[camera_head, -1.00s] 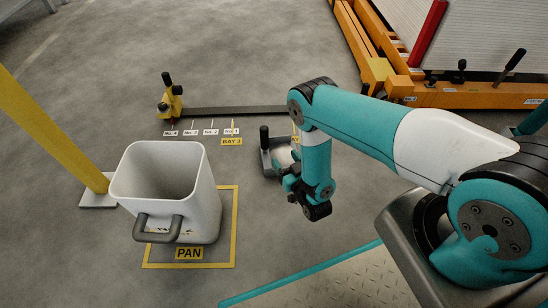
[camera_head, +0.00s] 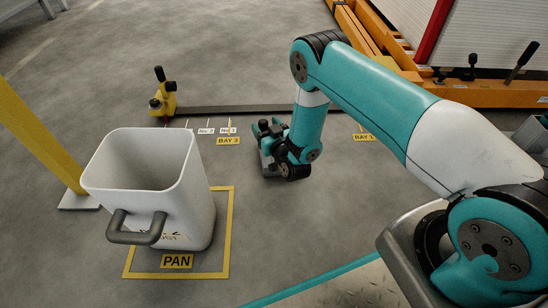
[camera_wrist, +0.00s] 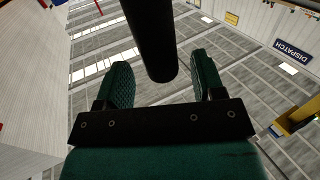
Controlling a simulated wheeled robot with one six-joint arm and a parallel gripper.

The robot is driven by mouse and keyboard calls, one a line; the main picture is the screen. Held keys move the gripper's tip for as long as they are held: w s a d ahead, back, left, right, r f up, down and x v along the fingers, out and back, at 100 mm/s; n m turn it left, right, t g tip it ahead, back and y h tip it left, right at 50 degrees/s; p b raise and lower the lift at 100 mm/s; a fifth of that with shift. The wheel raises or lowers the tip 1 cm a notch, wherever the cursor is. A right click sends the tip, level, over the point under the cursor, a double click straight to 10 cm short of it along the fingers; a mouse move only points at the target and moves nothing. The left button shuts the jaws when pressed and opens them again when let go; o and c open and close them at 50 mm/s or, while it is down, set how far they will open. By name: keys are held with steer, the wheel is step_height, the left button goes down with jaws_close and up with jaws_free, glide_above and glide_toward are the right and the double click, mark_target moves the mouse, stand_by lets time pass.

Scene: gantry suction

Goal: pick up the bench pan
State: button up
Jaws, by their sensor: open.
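The white pan (camera_head: 150,188), a deep square bucket, stands upright on the floor at the left. Its dark handle (camera_head: 137,228) sticks out toward the camera, and it looks empty as far as I see inside. In the wrist view my gripper (camera_wrist: 164,80) is open. A black rod (camera_wrist: 152,40) reaches in between the fingers, with no clear contact.
The pan stands in a yellow floor outline (camera_head: 228,235) marked PAN. A yellow post (camera_head: 40,135) is behind it at left. A dark rail (camera_head: 225,109) with a yellow end stop (camera_head: 162,98) runs behind. An orange frame (camera_head: 480,95) is at back right. Floor between pan and gripper is clear.

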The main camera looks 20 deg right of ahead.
mark_target(261, 120)
steer(key=shift+w+a+f+b, duration=0.2)
steer(key=shift+w+f+b, duration=0.2)
steer(key=shift+w+b, duration=0.35)
steer(key=shift+w+a+r+b, duration=0.1)
steer(key=shift+w+r+b, duration=0.1)
steer(key=shift+w, duration=0.3)
steer(key=shift+w+a+r+b, duration=0.1)
steer(key=shift+w+r+b, duration=0.05)
steer(key=shift+w, duration=0.35)
steer(key=c, duration=1.1)
